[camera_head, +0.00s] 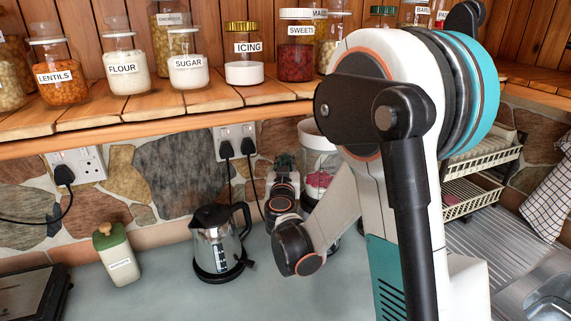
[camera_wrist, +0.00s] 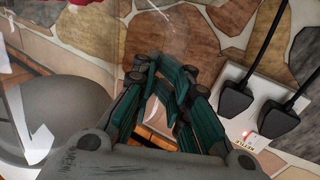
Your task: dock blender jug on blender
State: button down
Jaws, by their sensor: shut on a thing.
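The clear blender jug (camera_head: 318,145) stands upright at the back of the counter, partly hidden behind my arm. Red and pink marks or contents show low in it. My gripper (camera_wrist: 165,92) is at the jug's left side in the head view and is shut on it. In the wrist view its green fingers close around a clear, thin part, probably the handle; the exact hold is hard to see. A dark part below the jug looks like the blender base (camera_head: 309,201), mostly hidden. I cannot tell whether jug and base touch.
A steel kettle (camera_head: 219,243) stands left of my gripper, with a green-lidded canister (camera_head: 116,254) further left. Black plugs and cords hang from a wall socket (camera_head: 235,140) close behind. A shelf (camera_head: 140,105) of jars runs above. A dish rack (camera_head: 480,175) stands right.

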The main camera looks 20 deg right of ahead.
jog(key=c, duration=1.8)
grip_release()
jog(key=shift+s, duration=0.1)
jog(key=shift+b+v, duration=0.75)
jog(key=shift+v, duration=4.7)
jog(key=shift+d, duration=0.1)
jog(key=s+d+f+g+y+b, duration=0.1)
jog(key=s+f+g+b, duration=0.15)
jog(key=s, duration=0.35)
jog(key=s+d+f+g+y+b, duration=0.1)
jog(key=s+d+f+g, duration=0.1)
jog(key=s+g, duration=0.3)
jog(key=s+a+f+n+y, duration=0.1)
jog(key=s+a+y, duration=0.1)
jog(key=s, duration=0.3)
jog(key=s+a+f+n+g+y+b, duration=0.1)
jog(key=s+a+f+n, duration=0.1)
jog(key=s+a, duration=0.1)
jog(key=s+a+f+n+g+y+b, duration=0.1)
jog(key=s+a+y, duration=0.1)
jog(key=s, duration=0.4)
jog(key=shift+s+a+f+n+y, duration=0.1)
jog(key=shift+s+a+n+y, duration=0.05)
jog(key=shift+a, duration=0.3)
jog(key=shift+s+a+f+n+y, duration=0.1)
jog(key=shift+s+a+n+y, duration=0.05)
jog(key=shift+a, duration=0.25)
